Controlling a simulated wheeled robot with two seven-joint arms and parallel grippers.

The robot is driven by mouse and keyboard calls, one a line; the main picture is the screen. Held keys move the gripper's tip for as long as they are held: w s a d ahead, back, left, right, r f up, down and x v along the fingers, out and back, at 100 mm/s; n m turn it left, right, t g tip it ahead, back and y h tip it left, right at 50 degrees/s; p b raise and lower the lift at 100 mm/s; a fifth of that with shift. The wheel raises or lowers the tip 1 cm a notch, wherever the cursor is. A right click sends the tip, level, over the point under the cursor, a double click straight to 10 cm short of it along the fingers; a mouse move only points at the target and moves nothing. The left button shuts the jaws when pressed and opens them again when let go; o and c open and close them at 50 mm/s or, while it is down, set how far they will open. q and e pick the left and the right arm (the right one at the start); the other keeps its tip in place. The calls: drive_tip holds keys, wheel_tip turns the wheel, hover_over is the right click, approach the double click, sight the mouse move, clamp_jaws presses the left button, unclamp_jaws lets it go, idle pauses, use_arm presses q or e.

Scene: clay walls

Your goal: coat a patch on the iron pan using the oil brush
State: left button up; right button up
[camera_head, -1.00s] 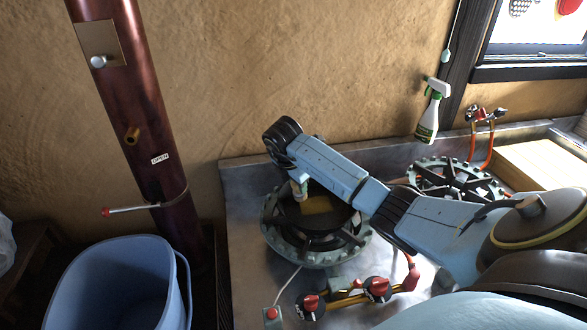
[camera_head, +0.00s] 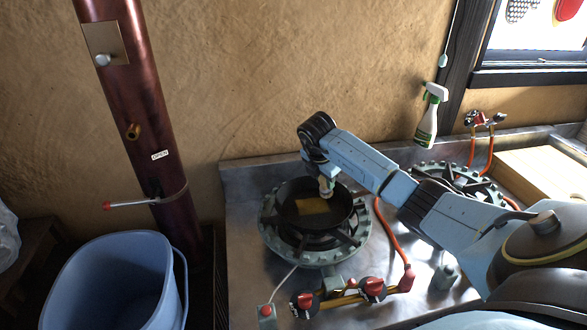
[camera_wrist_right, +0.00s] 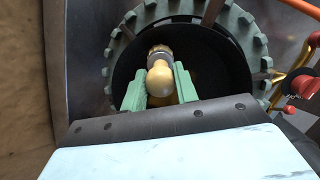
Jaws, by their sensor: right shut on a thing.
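The iron pan (camera_head: 290,222) is black and sits on the left gas burner in the head view. A yellowish-brown rectangular patch (camera_head: 311,206) shows on its inner surface. My right gripper (camera_head: 326,184) is over the right side of the pan. In the wrist view, its green fingers (camera_wrist_right: 159,86) are shut on the oil brush (camera_wrist_right: 160,78), which has a rounded pale wooden handle end and a metallic collar. The brush points down into the pan (camera_wrist_right: 215,65). Its bristles are hidden, so I cannot tell whether they touch the pan. My left gripper is not in view.
The toothed burner (camera_head: 268,245) surrounds the pan, with red-and-black knobs (camera_head: 372,289) in front. A second burner (camera_head: 455,181) is behind my arm. A blue bin (camera_head: 112,285) is at left.

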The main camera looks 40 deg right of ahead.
drive_tip(key=r+p, duration=0.1)
drive_tip(key=r, duration=0.2)
drive_tip(key=shift+w+r+p, duration=0.2)
drive_tip(key=shift+r+p, duration=0.15)
drive_tip(key=shift+p, duration=0.05)
drive_tip(key=shift+r+p, duration=1.4)
drive_tip(key=shift+r, duration=0.5)
